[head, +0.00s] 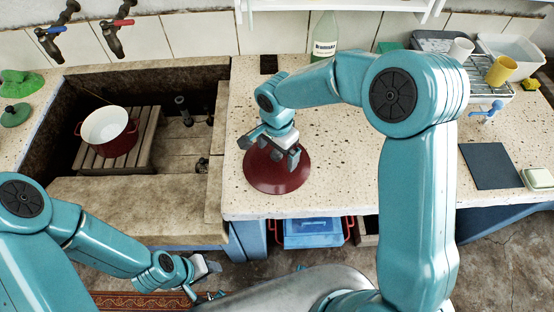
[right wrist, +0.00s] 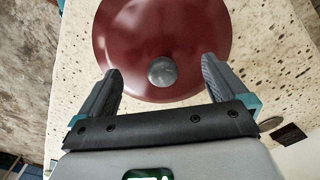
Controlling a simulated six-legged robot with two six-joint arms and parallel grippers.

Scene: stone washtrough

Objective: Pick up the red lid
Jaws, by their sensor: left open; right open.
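The red lid (head: 277,174) lies on the speckled stone counter, left of the middle of the head view. In the right wrist view the round dark red lid (right wrist: 130,35) shows with its grey knob (right wrist: 162,71). My right gripper (head: 280,157) is over the lid, and in the right wrist view its open fingers (right wrist: 162,80) stand on either side of the knob with gaps. Nothing is between the fingertips except the view of the knob. My left gripper (head: 205,268) is open and empty, low at the left in front of the trough.
A red pot (head: 118,145) with a white inside stands on a wooden slatted rack (head: 90,160) in the stone trough. A bottle (head: 325,38) stands at the back of the counter. A dark mat (head: 490,166), yellow cup (head: 501,70) and dish rack (head: 484,88) are at the right.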

